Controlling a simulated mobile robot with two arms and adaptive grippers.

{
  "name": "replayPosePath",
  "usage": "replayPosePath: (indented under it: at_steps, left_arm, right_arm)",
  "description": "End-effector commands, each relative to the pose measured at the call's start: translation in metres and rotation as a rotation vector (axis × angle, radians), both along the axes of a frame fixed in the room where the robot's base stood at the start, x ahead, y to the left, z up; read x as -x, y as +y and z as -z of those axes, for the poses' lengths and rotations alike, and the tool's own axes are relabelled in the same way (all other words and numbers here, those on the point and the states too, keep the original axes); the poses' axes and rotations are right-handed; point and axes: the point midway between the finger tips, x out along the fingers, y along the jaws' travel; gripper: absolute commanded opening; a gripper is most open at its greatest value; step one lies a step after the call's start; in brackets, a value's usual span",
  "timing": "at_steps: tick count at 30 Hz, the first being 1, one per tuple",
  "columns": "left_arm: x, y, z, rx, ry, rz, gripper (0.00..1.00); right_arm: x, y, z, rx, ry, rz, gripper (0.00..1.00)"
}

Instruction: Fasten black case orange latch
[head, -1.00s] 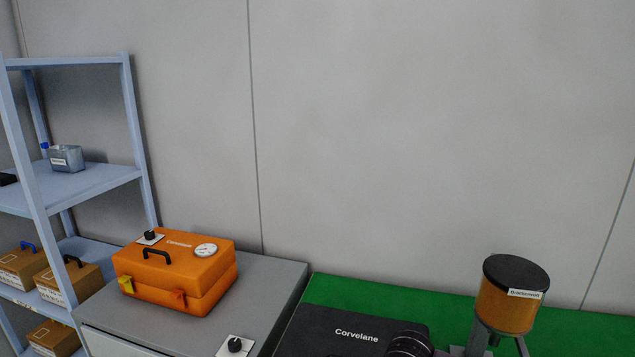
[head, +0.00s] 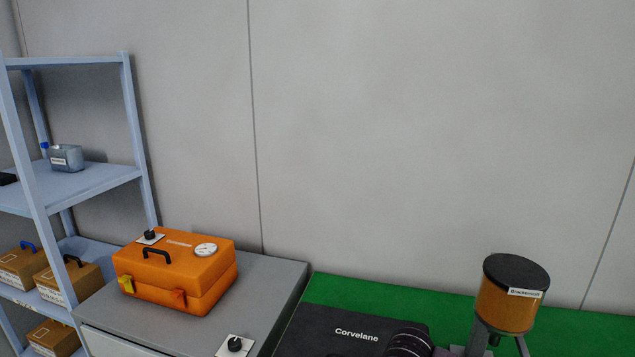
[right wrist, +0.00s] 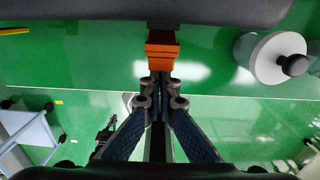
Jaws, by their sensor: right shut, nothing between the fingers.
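The black case (head: 340,335), lettered Corvelane, lies on the green bench top at the bottom of the head view; its front is cut off there. In the right wrist view its dark edge (right wrist: 85,10) runs along the top, and the orange latch (right wrist: 162,50) hangs from it. My right gripper (right wrist: 160,80) is shut and empty, its fingertips right at the latch's lower end. I cannot tell whether they touch, nor whether the latch is fastened. Part of my right arm shows beside the case in the head view. My left gripper is out of view.
An orange case (head: 175,275) with a gauge sits on a grey cabinet (head: 285,285) to the left. An amber canister (head: 507,300) stands on the green bench (head: 455,305) to the right. In the wrist view a pale cylinder (right wrist: 255,62) is near the latch's right.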

Motion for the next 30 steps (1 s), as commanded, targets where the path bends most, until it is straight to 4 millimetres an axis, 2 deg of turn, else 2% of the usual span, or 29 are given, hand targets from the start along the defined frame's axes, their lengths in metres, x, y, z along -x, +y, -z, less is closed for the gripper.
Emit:
replayPosePath:
  at_steps: [17, 30]
  left_arm:
    - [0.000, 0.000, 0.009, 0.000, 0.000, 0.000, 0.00]
    - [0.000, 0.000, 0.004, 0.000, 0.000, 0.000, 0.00]
  right_arm:
    - [-0.014, -0.004, 0.001, 0.000, 0.000, 0.001, 0.00]
    - [0.000, 0.000, 0.000, 0.000, 0.001, -0.001, 0.00]
